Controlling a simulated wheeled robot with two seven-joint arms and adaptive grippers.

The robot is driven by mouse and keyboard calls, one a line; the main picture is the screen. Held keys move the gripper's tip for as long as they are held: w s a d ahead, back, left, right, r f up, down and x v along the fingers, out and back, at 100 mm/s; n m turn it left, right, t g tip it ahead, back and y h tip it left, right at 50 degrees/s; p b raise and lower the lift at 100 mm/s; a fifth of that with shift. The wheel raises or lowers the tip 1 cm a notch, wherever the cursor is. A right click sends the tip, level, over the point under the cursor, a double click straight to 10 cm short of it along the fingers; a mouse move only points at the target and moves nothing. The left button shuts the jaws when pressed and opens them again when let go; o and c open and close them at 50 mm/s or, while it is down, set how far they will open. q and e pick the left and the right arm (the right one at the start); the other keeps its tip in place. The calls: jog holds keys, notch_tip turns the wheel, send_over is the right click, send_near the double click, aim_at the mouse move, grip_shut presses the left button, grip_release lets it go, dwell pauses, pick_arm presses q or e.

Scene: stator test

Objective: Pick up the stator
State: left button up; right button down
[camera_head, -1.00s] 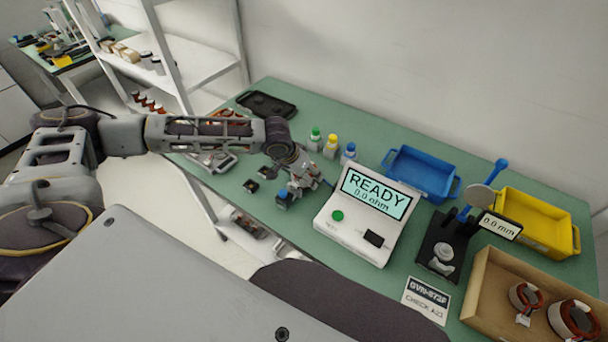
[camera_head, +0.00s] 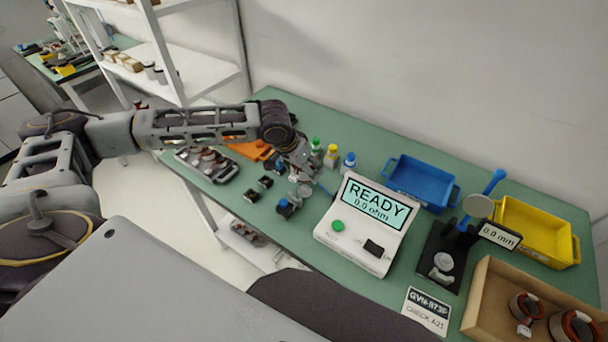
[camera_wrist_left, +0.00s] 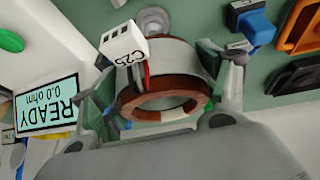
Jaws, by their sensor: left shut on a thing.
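My left gripper (camera_head: 302,168) is above the green bench, just left of the tester, in the head view. In the left wrist view the left gripper (camera_wrist_left: 168,92) is shut on a stator (camera_wrist_left: 178,58), a ring with brown windings and a pale outer band, with one finger on each side. A white tag (camera_wrist_left: 124,45) reading C25 and red and black leads are at the stator. The held stator is mostly hidden by the gripper in the head view. More stators (camera_head: 523,308) lie in a cardboard box at the lower right. My right gripper is not in view.
The tester (camera_head: 345,237) reads READY, 0.0 ohm. Blue bin (camera_head: 421,183), yellow bin (camera_head: 540,232) and black gauge stand (camera_head: 436,262) are to its right. Small bottles (camera_head: 331,157) stand behind the gripper. A dark tray (camera_head: 222,173) of parts lies left.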

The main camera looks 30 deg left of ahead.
pick_arm(q)
jog(key=shift+r, duration=1.25)
jog(key=shift+f, duration=0.25)
